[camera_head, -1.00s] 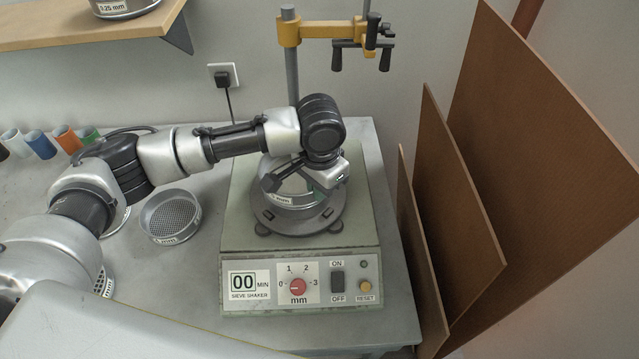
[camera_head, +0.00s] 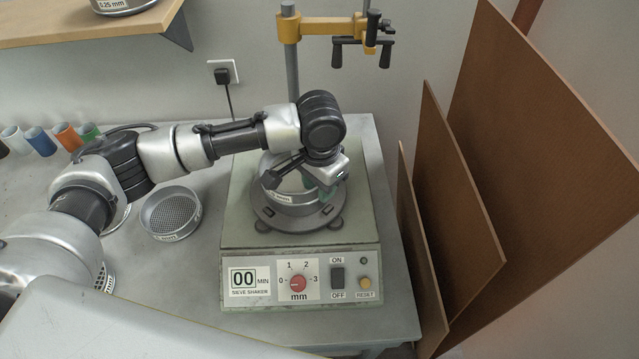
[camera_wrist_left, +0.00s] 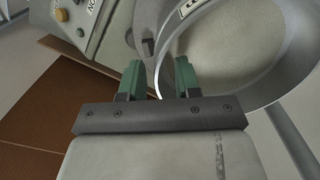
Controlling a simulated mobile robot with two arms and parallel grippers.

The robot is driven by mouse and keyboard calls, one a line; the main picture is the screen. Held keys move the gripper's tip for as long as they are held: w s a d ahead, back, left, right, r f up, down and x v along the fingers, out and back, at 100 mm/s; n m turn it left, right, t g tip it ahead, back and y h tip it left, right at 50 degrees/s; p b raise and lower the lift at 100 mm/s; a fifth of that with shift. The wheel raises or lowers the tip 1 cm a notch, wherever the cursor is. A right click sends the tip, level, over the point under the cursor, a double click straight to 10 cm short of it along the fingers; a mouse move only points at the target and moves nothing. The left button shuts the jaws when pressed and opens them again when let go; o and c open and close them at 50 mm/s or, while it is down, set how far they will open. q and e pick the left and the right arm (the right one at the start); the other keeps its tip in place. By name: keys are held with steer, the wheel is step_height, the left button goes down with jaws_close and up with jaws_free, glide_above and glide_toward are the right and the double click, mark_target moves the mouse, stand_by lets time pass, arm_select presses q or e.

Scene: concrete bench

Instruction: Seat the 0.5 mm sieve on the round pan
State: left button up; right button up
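A silver round sieve (camera_head: 287,186) stands on the dark round base of the shaker (camera_head: 290,217). Its front label is partly readable and seems to end in "mm". My arm covers its top, and I cannot make out a separate pan beneath it. My left gripper (camera_head: 325,187) is at the sieve's right side. In the left wrist view the green fingers (camera_wrist_left: 159,80) stand apart on either side of the wall of the sieve (camera_wrist_left: 245,45), one inside and one outside. They look open, with a gap around the wall. My right gripper is not in view.
A second mesh sieve (camera_head: 171,213) lies on the bench left of the shaker. A yellow clamp (camera_head: 320,29) on a post rises behind. Brown boards (camera_head: 455,200) lean at right. Coloured cylinders (camera_head: 68,138) stand at far left. A shelf (camera_head: 80,27) holds a 0.25 mm sieve (camera_head: 122,5).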

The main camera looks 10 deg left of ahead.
arm_select(q)
step_height(320, 180, up, 10)
steer(key=b, duration=0.1)
steer(key=shift+r, duration=0.25)
stand_by(0.4)
